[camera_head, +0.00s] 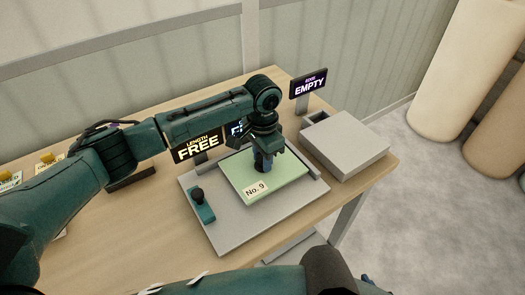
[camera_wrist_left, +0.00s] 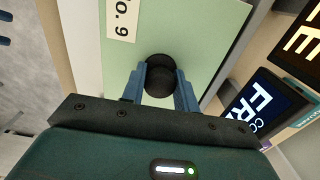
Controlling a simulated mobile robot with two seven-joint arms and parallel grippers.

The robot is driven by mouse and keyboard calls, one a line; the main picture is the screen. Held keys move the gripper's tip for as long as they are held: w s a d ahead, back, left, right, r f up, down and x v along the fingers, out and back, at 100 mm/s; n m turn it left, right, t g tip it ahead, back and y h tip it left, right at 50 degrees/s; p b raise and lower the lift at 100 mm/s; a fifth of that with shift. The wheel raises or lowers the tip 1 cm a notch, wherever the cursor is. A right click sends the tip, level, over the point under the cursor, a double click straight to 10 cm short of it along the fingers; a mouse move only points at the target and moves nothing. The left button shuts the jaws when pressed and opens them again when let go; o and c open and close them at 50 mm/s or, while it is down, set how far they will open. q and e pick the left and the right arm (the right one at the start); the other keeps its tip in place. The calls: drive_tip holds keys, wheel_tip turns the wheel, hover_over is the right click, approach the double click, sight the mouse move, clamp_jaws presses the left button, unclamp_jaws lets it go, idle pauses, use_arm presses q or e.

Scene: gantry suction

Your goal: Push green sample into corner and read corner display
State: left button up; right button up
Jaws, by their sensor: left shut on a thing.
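The green sample (camera_head: 284,184), a flat plate labelled "No. 9", lies on a grey tray (camera_head: 240,232). My left gripper (camera_head: 264,166) is shut on its black knob (camera_wrist_left: 160,75), with a blue finger on each side. The gripper hides the plate's far part, so contact with the tray's back corner cannot be told. The corner display (camera_wrist_left: 264,104) shows "FR" in pale blue in the wrist view; the rest is cut off. In the head view my arm partly covers it. Blue tips at the bottom edge, perhaps my right gripper (camera_head: 368,280), are mostly cut off.
The length display (camera_head: 198,148) reads "FREE" in yellow. Another display (camera_head: 309,86) reads "EMPTY". A grey box (camera_head: 346,142) stands right of the tray. A teal block with a black knob (camera_head: 201,207) sits on the tray's left. The wooden table (camera_head: 120,245) is bare at front left.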

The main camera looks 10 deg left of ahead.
use_arm(q)
drive_tip(key=shift+f, duration=0.35)
drive_tip(key=shift+f, duration=0.6)
idle(0.4)
drive_tip(key=shift+w+a, duration=0.3)
drive_tip(key=shift+w, duration=0.05)
idle(0.4)
drive_tip(key=shift+w+r, duration=0.1)
drive_tip(key=shift+w, duration=0.1)
idle(0.9)
drive_tip(key=o, duration=1.2)
drive_tip(key=shift+c, duration=0.2)
drive_tip(key=shift+s, duration=0.1)
